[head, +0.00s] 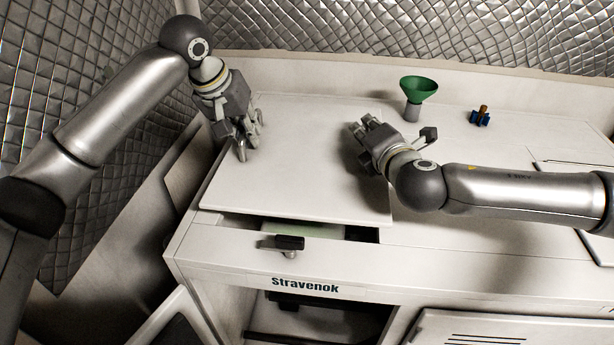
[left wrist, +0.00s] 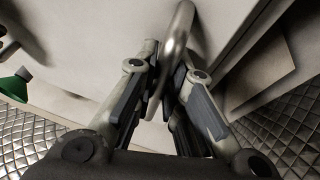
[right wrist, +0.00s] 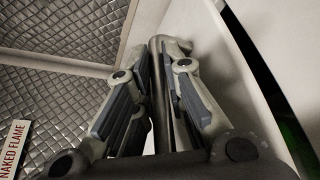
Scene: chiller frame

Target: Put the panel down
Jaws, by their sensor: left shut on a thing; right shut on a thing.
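The panel (head: 300,165) is a flat white plate on top of the white chiller frame (head: 240,256). A gap with a dark and greenish inside shows along its front edge; I cannot tell whether the panel rests fully on the frame. My left gripper (head: 245,145) is shut on a curved metal handle (left wrist: 180,35) at the panel's left side. My right gripper (head: 364,138) is shut on another metal handle (right wrist: 166,60) at its right side. The handles are mostly hidden by the fingers in the head view.
A black knob (head: 289,242) sits at the front edge. Quilted walls (head: 400,35) close off the back and left. A "NAKED FLAME" sign (right wrist: 13,150) shows in the right wrist view.

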